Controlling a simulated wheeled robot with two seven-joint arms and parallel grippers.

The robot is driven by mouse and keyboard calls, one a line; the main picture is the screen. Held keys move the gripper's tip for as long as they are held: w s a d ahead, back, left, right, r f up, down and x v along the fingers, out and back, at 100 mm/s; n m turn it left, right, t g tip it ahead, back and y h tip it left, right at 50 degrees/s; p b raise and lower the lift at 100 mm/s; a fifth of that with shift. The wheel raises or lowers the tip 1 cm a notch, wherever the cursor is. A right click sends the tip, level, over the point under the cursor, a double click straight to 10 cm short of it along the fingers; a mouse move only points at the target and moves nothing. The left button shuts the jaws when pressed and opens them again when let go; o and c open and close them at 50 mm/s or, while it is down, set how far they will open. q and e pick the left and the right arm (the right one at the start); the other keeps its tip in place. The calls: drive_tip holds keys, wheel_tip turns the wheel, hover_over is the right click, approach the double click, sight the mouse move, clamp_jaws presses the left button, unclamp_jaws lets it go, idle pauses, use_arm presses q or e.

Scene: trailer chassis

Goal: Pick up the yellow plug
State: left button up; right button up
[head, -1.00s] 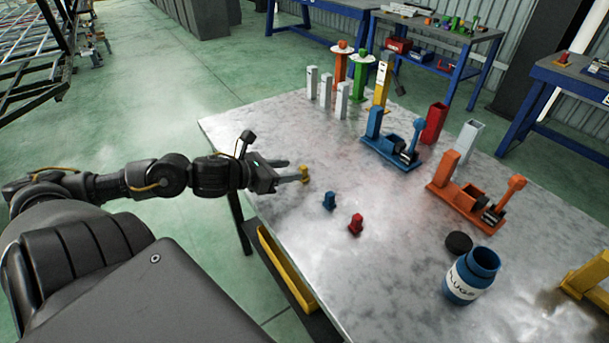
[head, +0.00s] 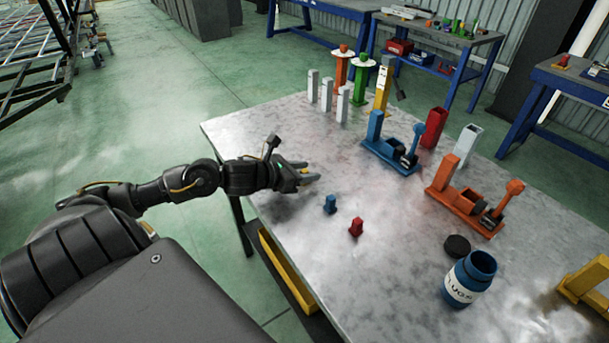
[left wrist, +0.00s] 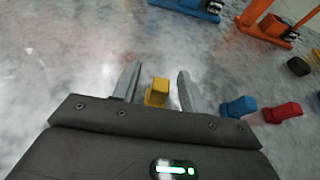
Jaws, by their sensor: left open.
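The yellow plug (left wrist: 157,92) stands on the metal table between the two open fingers of my left gripper (left wrist: 156,88) in the left wrist view. In the head view my left gripper (head: 308,172) is low over the table's left part. Its fingers mostly hide the plug there; only a bit of yellow shows. My right gripper is not in view.
A blue plug (head: 330,204) and a red plug (head: 356,227) stand close to the right of my left gripper. A blue jar (head: 470,278), a black lid (head: 457,246), blue fixture (head: 392,152) and orange fixture (head: 468,208) are farther right. Bare table (head: 250,130) lies behind the gripper.

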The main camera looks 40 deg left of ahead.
use_arm(q)
drive_tip(key=shift+w+d+f, duration=0.1)
drive_tip(key=shift+w+d, duration=0.05)
drive_tip(key=shift+w, duration=0.1)
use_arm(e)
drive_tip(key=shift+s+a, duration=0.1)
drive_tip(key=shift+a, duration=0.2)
use_arm(q)
clamp_jaws()
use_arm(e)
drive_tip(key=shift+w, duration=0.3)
